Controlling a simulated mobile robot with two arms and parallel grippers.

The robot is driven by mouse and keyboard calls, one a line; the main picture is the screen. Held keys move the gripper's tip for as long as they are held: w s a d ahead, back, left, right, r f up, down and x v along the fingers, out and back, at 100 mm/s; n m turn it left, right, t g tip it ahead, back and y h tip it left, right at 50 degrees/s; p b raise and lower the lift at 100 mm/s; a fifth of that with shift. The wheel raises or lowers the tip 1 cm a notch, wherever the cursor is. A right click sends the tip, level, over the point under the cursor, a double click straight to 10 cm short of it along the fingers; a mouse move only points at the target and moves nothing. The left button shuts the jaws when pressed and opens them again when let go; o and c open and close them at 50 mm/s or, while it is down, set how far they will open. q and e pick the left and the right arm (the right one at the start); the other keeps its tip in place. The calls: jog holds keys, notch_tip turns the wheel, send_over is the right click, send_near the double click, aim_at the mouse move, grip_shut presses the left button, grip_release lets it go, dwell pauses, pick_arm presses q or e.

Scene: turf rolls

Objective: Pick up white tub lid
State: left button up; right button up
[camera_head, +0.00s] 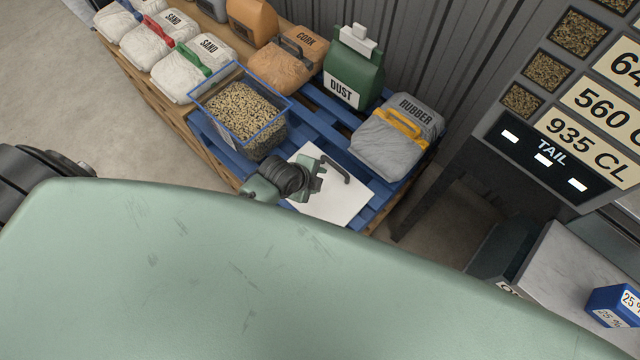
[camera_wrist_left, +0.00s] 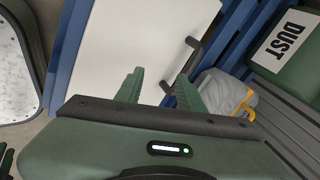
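The white tub lid (camera_head: 329,205) lies flat on the blue pallet, with a dark bar handle (camera_head: 336,167) on top. The lid (camera_wrist_left: 130,45) and its handle (camera_wrist_left: 192,55) also show in the left wrist view. My left gripper (camera_head: 316,177) is over the lid, close beside the handle, partly hidden by my own body in the head view.
A clear blue-rimmed tub of granules (camera_head: 241,110) stands left of the lid on the blue pallet (camera_head: 318,120). A grey RUBBER bag (camera_head: 385,150) and a green DUST container (camera_head: 352,75) stand behind it. A sign panel (camera_head: 545,155) rises at right.

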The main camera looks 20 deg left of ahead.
aim_at(333, 165)
pick_arm(q)
jog(key=w+m, duration=0.2)
jog(key=w, duration=0.1)
jog(key=w+d+m, duration=0.1)
jog(key=m, duration=0.1)
jog(key=shift+w+d+r+t+b, duration=0.1)
jog(key=shift+w+r+t+b, duration=0.2)
jog(key=shift+t, duration=0.1)
jog(key=shift+a+b+x, duration=0.1)
jog(key=shift+b+x, duration=0.1)
jog(key=shift+x, duration=1.3)
jog(key=shift+a+b+x, duration=0.15)
jog(key=shift+x, duration=1.3)
grip_shut()
